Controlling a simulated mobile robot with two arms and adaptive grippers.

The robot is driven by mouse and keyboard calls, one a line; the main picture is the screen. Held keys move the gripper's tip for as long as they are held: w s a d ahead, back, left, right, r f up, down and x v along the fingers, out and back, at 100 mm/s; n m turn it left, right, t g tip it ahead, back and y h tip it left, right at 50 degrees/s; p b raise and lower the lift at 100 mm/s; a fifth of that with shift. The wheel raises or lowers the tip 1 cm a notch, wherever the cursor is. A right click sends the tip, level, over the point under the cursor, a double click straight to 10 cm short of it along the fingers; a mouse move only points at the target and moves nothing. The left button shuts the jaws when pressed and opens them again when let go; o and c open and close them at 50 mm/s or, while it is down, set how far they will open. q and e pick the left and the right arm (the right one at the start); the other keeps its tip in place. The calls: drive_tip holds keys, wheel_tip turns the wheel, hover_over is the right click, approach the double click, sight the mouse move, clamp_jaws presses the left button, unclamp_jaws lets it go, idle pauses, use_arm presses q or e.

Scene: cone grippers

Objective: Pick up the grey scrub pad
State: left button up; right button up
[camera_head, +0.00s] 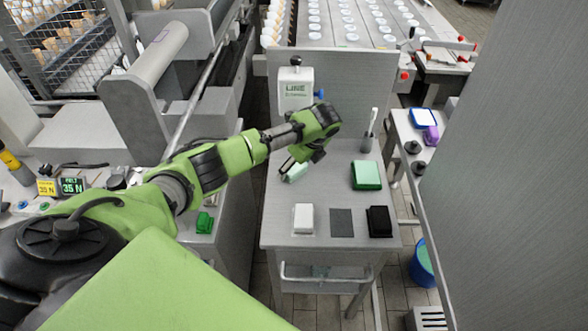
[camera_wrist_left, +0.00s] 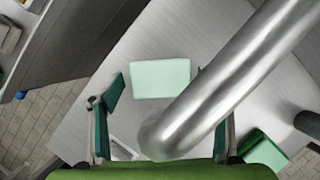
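The grey scrub pad (camera_head: 341,222) lies flat near the front edge of the small metal table (camera_head: 277,222), between a white block (camera_head: 303,218) and a black block (camera_head: 379,221). My left gripper (camera_head: 289,168) hangs over the table's left side, behind and to the left of the pad. Its fingers are apart in the left wrist view (camera_wrist_left: 160,90). A pale mint block (camera_wrist_left: 160,77) lies ahead between the fingertips, and I see no contact with it. It also shows below the gripper in the head view (camera_head: 296,173). I cannot make out the grey pad in the wrist view.
A green block (camera_head: 366,175) and a brush in a holder (camera_head: 368,140) stand at the table's right. A white labelled box (camera_head: 296,90) stands at the back. A shiny metal tube (camera_wrist_left: 225,80) crosses the wrist view, partly hiding the right finger.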

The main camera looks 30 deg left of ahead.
use_arm(q)
drive_tip(key=c, duration=0.6)
drive_tip(key=shift+r, duration=0.1)
drive_tip(key=shift+w+r, duration=0.1)
drive_tip(key=shift+r, duration=0.5)
drive_tip(key=s+d+r, duration=0.4)
drive_tip(key=s+r, duration=0.7)
drive_tip(key=s, duration=0.2)
drive_tip(key=shift+s+d+r, duration=0.15)
drive_tip(key=shift+s+r, duration=0.1)
drive_tip(key=shift+r, duration=0.05)
